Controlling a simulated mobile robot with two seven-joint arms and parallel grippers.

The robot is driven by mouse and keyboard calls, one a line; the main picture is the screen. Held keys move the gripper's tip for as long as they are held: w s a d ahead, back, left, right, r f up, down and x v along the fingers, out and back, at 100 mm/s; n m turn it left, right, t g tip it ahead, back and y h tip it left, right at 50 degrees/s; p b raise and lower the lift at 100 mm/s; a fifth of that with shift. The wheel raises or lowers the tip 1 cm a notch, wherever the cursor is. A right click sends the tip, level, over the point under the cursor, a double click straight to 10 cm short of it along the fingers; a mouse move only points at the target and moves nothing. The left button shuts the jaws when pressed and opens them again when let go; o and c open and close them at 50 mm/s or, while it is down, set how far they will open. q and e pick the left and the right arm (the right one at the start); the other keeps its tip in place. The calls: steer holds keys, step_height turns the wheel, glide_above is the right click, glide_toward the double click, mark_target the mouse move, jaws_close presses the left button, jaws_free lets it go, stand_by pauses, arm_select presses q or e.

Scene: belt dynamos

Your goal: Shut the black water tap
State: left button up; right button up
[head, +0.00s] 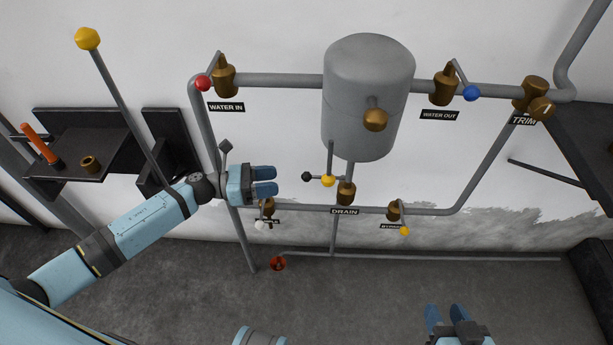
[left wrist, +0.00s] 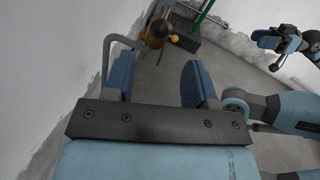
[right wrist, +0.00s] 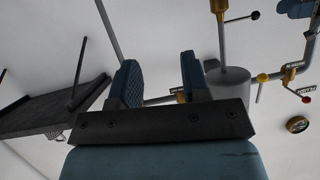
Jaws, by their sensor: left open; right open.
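The black tap is a lever with a black ball (head: 306,177) at its end, on the brass drain valve (head: 346,193) under the grey tank. Its lever points left, roughly level, across the pipe. The black ball (right wrist: 255,15) also shows at the top of the right wrist view. My left gripper (head: 265,181) is open and empty, a little left of the black ball, fingers pointing right towards it. My right gripper (head: 446,309) is open and empty, low at the right of the head view, well away from the tap.
A yellow ball (head: 328,181) on a hanging lever is close beside the black one. White (head: 260,225), yellow bypass (head: 404,231), red (head: 203,83) and blue (head: 470,93) knobs surround it. The grey tank (head: 368,85) is above. A dark shelf (head: 110,125) is at left.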

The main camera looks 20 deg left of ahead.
mark_target(306, 176)
arm_select(q)
steer(key=x, duration=0.9)
steer(key=shift+w, duration=0.1)
jaws_close()
